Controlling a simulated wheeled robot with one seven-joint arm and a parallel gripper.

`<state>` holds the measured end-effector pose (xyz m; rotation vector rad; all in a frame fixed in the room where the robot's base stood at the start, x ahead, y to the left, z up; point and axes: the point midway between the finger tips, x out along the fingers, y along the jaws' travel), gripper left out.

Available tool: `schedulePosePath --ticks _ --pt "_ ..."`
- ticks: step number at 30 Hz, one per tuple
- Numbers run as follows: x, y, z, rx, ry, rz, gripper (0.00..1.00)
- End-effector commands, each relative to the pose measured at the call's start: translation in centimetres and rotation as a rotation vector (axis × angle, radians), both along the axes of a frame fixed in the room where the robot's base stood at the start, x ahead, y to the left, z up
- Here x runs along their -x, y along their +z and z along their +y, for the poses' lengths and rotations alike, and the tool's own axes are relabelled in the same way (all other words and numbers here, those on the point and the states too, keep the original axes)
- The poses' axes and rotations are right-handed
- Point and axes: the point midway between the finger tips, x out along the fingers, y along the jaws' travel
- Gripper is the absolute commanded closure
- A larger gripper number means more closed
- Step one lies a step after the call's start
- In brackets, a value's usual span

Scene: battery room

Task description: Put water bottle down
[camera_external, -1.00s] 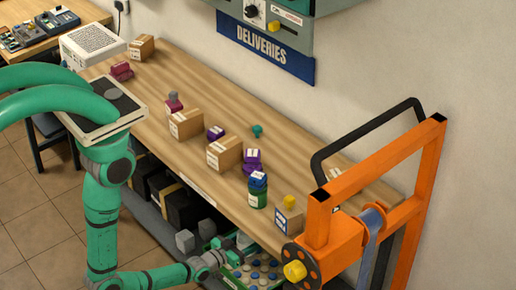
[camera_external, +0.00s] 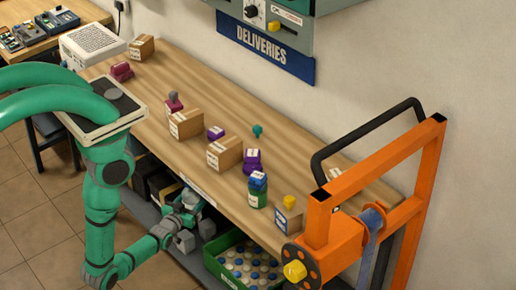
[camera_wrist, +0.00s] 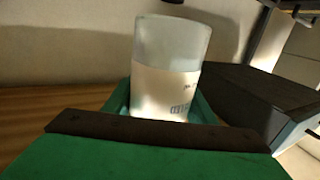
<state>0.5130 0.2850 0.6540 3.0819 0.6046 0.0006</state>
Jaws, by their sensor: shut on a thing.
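The water bottle (camera_wrist: 168,65) is a pale, translucent cylinder with a white printed label. It stands roughly upright in the wrist view, held between the green fingers of my gripper (camera_wrist: 160,108). Its lower end is hidden behind the dark bar and green finger in front. In the external view my gripper (camera_external: 189,203) is low beside the front of the workbench, next to the lower shelf. The bottle is too small and covered there to make out clearly. I cannot tell whether its base touches anything.
A dark box (camera_wrist: 262,98) is close on the right in the wrist view. A green crate (camera_external: 232,286) with several round caps sits on the lower shelf. The wooden bench top (camera_external: 150,85) above carries cartons and coloured items. An orange frame (camera_external: 330,215) stands right.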

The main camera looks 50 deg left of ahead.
Motion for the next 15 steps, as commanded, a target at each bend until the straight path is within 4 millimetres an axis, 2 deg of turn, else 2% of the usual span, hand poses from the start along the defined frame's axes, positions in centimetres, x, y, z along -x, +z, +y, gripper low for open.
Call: schedulePosePath --ticks 1,6,15 --pt "0.7 0.5 2.3 -0.002 0.033 -0.003 0.80" --pt "3.6 2.1 9.5 -0.002 0.145 -0.003 0.80" --pt "10.3 5.8 20.9 -0.004 0.343 -0.002 0.80"
